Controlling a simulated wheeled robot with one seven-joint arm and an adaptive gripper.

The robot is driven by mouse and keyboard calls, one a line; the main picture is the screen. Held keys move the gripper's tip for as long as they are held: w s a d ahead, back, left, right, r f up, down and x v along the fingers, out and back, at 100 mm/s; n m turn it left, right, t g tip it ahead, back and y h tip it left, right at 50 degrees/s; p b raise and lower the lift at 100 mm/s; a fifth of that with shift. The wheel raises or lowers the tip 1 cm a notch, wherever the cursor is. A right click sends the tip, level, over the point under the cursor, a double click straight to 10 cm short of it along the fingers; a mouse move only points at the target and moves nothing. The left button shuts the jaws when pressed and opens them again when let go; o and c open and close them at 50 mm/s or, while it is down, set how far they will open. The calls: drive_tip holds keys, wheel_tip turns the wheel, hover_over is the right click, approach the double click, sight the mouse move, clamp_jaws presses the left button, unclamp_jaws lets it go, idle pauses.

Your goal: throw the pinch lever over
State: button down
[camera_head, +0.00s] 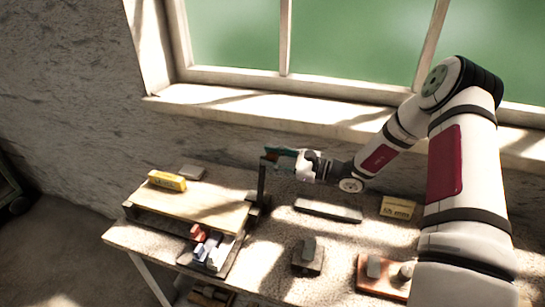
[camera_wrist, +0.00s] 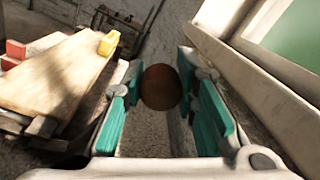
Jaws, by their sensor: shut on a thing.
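The pinch lever (camera_head: 262,185) is a dark, upright post at the right back edge of the wooden-topped stand, its top by my fingertips. In the wrist view, a round brown knob (camera_wrist: 161,88) sits between the teal fingers of my gripper (camera_wrist: 160,76). My gripper (camera_head: 275,154) reaches in from the right in the head view and is shut on the knob. The fingers hide part of the lever's top in the head view, and the post below the knob is hard to make out in the wrist view.
The stand's wooden board (camera_head: 195,205) carries a yellow block (camera_head: 167,180). Red and pale pieces (camera_head: 205,240) sit at its front. A dark bar (camera_head: 328,210), a yellow box (camera_head: 397,207), a dark block (camera_head: 307,258) and an orange base (camera_head: 372,283) lie to the right. The window sill (camera_head: 270,112) runs behind.

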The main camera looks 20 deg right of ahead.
drive_tip(key=shift+s+a+f, duration=0.1)
drive_tip(key=shift+s, duration=0.05)
drive_tip(key=c, duration=1.2)
unclamp_jaws()
drive_tip(key=shift+c, duration=0.2)
drive_tip(key=v, duration=1.2)
